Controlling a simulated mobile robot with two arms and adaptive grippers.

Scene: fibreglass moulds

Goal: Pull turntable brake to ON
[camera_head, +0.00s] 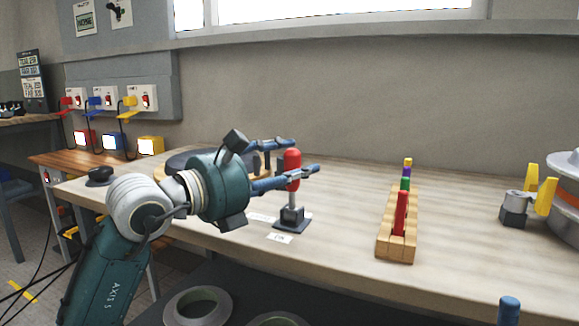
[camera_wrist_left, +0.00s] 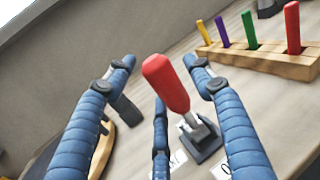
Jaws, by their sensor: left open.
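The turntable brake is an upright lever with a red handle (camera_head: 292,166) on a dark base (camera_head: 292,223) on the bench. My left gripper (camera_head: 302,157) is open, with its blue fingers reaching around the handle from the left. In the left wrist view the red handle (camera_wrist_left: 166,84) stands between the spread fingers, and I cannot tell whether any finger touches it. A white label (camera_head: 279,238) lies in front of the base. A blue tip (camera_head: 509,311) at the bottom right may be my right gripper.
A wooden block rack (camera_head: 394,247) with coloured pegs stands right of the brake. A grey device with yellow parts (camera_head: 515,208) is at the far right. The bench between brake and rack is clear.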

